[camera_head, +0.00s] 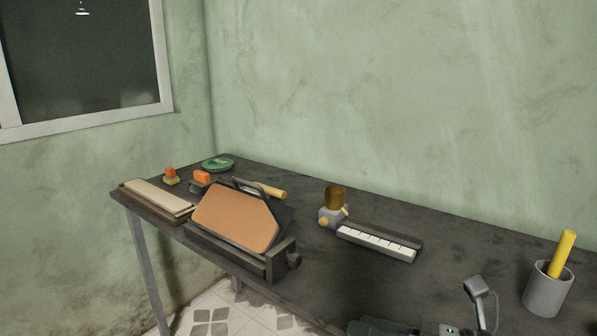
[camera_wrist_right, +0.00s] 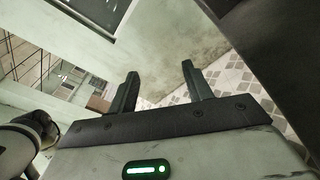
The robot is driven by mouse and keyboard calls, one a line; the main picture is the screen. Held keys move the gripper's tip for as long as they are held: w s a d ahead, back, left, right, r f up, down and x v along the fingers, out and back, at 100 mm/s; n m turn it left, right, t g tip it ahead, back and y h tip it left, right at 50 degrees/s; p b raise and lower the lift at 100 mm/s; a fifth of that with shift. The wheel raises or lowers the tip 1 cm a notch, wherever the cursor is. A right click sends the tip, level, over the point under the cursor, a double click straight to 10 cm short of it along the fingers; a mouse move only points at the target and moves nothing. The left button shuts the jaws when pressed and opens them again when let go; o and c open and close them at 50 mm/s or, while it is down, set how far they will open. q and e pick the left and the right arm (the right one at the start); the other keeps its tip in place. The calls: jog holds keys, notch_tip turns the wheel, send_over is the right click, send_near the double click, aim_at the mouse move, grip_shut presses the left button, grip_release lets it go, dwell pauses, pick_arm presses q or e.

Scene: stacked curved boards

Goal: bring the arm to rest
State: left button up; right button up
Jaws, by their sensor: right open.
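My right gripper (camera_wrist_right: 159,72) is open and empty in the wrist view, with two dark fingers standing apart and only wall and tiled floor beyond them. In the head view only part of my right gripper (camera_head: 479,302) shows at the bottom right edge, by the front of the dark workbench (camera_head: 450,262). It is clear of the objects on the bench. A tan curved-edge board (camera_head: 237,218) leans in a dark clamp-like holder (camera_head: 284,263) at the bench's left part. My left gripper is in neither view.
Pale stacked boards (camera_head: 158,197) lie at the left end. Orange-topped blocks, a green round item (camera_head: 218,164), a brown jar (camera_head: 334,197) and a white-marked strip (camera_head: 376,242) stand behind. A grey cup (camera_head: 548,290) with a yellow stick is near my right gripper.

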jog(key=s+d+f+m+t+h, duration=0.1)
jog(key=d+f+m+t+h, duration=0.3)
jog(key=m, duration=1)
jog(key=d+f+m+t+h, duration=0.1)
jog(key=f+m+t+h, duration=0.45)
jog(key=m, duration=0.95)
jog(key=s+a+f+m+g+h, duration=0.1)
jog(key=s+f+m+g+h, duration=0.1)
jog(key=s+f+m+g, duration=0.5)
notch_tip(320, 180, down, 7)
jog(key=s+m, duration=0.2)
jog(key=shift+s+a+m, duration=0.15)
jog(key=shift+s+m, duration=0.1)
jog(key=shift+m, duration=0.05)
jog(key=shift+r, duration=0.1)
